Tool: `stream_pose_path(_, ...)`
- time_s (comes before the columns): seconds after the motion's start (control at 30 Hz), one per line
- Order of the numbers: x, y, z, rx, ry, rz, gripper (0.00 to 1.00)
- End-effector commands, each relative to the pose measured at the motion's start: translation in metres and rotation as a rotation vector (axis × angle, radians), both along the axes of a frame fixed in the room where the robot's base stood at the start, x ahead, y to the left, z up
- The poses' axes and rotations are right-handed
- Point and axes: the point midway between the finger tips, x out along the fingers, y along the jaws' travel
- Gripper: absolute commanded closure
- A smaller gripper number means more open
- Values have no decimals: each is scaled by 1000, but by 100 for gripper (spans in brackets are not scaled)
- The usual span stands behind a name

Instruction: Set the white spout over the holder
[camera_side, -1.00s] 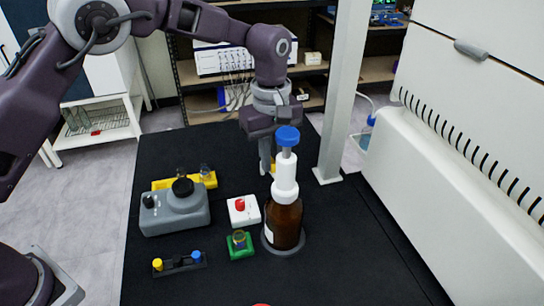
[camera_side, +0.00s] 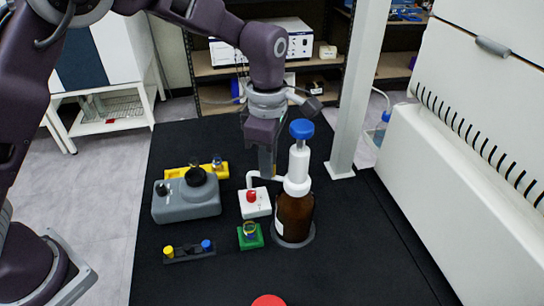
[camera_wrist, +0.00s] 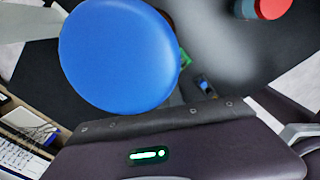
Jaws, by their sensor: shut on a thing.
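A brown bottle (camera_side: 294,216) stands upright in a grey ring and carries a white dispenser (camera_side: 298,168) with a blue knob (camera_side: 301,129). Its thin white spout (camera_side: 252,177) points left, with its bent tip close behind the white block with a red button. The green holder (camera_side: 250,240), with a small clear vial in it, sits in front of that block, so the spout tip is not above it. My gripper (camera_side: 266,176) is behind and left of the dispenser, shut at the spout; the exact contact is hidden. The blue knob (camera_wrist: 118,55) fills much of the wrist view.
The white block (camera_side: 256,206) stands between spout and holder. A grey device (camera_side: 187,202), a yellow rack (camera_side: 180,172) and a black rack with yellow and blue caps (camera_side: 190,255) are at left. A white post (camera_side: 357,100) and white machine (camera_side: 450,170) are at right.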

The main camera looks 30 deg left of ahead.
Motion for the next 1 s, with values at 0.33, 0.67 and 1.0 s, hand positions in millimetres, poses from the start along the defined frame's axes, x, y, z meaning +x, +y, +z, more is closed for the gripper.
stream_pose_path(0.33, -16, -8, 1, -1, -3, 290, 100)
stream_pose_path(0.67, -24, -14, 1, -2, -3, 462, 100)
stream_pose_path(1.0, -26, -17, 1, -3, -3, 520, 100)
